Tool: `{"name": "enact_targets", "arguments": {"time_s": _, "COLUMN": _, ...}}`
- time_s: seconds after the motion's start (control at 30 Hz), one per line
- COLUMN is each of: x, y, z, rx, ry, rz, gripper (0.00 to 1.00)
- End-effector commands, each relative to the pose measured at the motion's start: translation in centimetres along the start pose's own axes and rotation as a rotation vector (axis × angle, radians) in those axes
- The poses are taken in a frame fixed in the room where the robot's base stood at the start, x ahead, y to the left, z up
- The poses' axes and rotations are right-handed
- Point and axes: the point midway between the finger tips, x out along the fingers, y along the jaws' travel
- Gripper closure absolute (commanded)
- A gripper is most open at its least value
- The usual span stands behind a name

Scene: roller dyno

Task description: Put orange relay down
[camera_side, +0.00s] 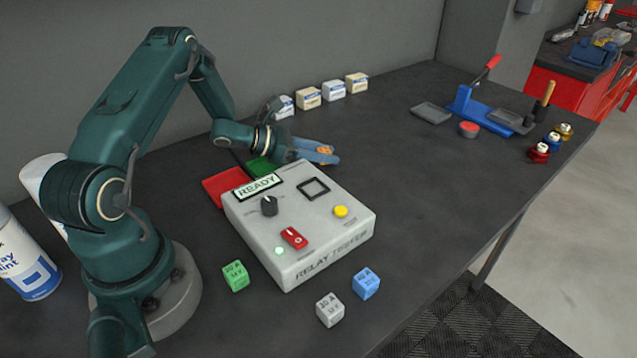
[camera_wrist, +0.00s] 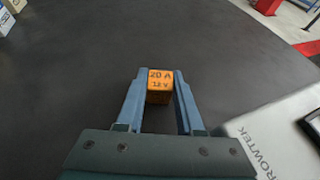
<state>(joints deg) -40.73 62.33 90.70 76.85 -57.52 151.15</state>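The orange relay (camera_wrist: 159,86), marked 20 A 12 V, sits between the two blue fingertips of my gripper (camera_wrist: 160,92) in the wrist view, with a finger against each side. In the side view only a bit of its orange (camera_side: 325,150) shows between the fingers of my gripper (camera_side: 322,152). The gripper is low over the dark bench, behind the relay tester (camera_side: 318,238). I cannot tell whether the relay touches the bench. The tester's square black socket (camera_side: 313,188) is empty, and its display (camera_side: 257,187) reads READY.
A green mat (camera_side: 262,167) and a red mat (camera_side: 222,187) lie behind the tester. Green (camera_side: 235,276), grey (camera_side: 330,310) and blue (camera_side: 366,283) relays stand in front. Several small boxes (camera_side: 308,98) line the wall.

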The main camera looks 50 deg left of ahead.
Motion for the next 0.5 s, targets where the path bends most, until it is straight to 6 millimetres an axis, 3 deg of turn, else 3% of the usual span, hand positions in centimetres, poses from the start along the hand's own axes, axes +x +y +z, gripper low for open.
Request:
{"name": "enact_targets", "arguments": {"time_s": 0.03, "x": -0.01, "y": 0.01, "z": 0.03, "rx": 0.0, "ry": 0.0, "rz": 0.0, "gripper": 0.43}}
{"name": "enact_targets", "arguments": {"time_s": 0.07, "x": -0.02, "y": 0.01, "z": 0.03, "rx": 0.0, "ry": 0.0, "rz": 0.0, "gripper": 0.36}}
{"name": "enact_targets", "arguments": {"time_s": 0.5, "x": -0.6, "y": 0.08, "z": 0.38, "rx": -0.002, "ry": 0.0, "rz": 0.003, "gripper": 0.36}}
